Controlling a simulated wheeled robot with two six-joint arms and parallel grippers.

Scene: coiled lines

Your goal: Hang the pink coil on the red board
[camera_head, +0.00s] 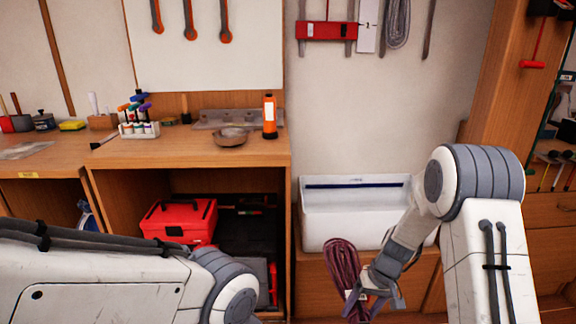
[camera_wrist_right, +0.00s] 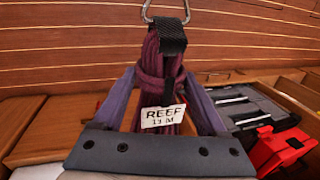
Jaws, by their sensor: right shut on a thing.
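My right gripper (camera_head: 372,294) is shut on a maroon, pinkish-purple coil (camera_head: 342,270), low in front of the white bin. In the right wrist view the coil (camera_wrist_right: 160,65) is upright between the two fingers, with a black strap and metal carabiner (camera_wrist_right: 166,12) at its top and a white tag reading "REEF 13 M" (camera_wrist_right: 163,116). A red board (camera_head: 326,31) is on the wall at the top, well above the coil and apart from it. My left arm enters from the left; its gripper is out of view.
A grey coil (camera_head: 397,22) hangs right of the red board. A white bin (camera_head: 350,222) stands below on a wooden cabinet. The workbench (camera_head: 190,150) at left holds an orange bottle (camera_head: 269,117); a red toolbox (camera_head: 178,220) sits underneath. The wall between board and bin is clear.

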